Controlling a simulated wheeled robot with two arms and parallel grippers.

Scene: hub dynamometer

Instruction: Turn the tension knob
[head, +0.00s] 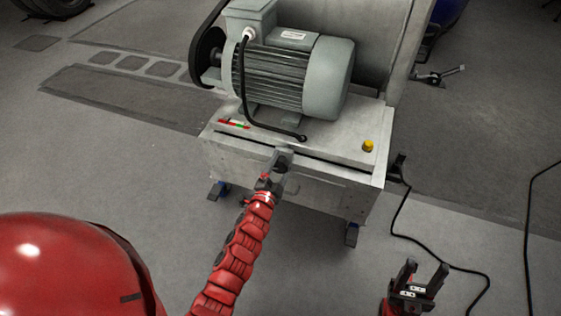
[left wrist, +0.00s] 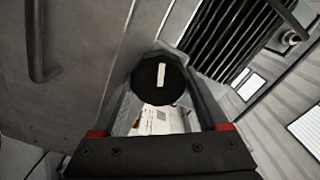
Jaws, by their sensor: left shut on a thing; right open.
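The tension knob (left wrist: 160,80) is a round black knob with a white pointer bar, seen in the left wrist view between my left gripper's fingers. The pointer stands nearly upright in that view. My left gripper (head: 281,160) is shut on the knob at the front of the grey machine base; in the head view the gripper mostly hides the knob. My left gripper's fingers also show in the left wrist view (left wrist: 161,88), one on each side of the knob. My right gripper (head: 428,273) is open and empty at the lower right, in front of the base and apart from it.
A grey motor (head: 293,75) sits on the machine base (head: 335,150), with a black cable across its front. A red-green scale strip (head: 234,123) and a yellow button (head: 368,145) are on the base top. A black cable (head: 402,215) runs over the floor at right.

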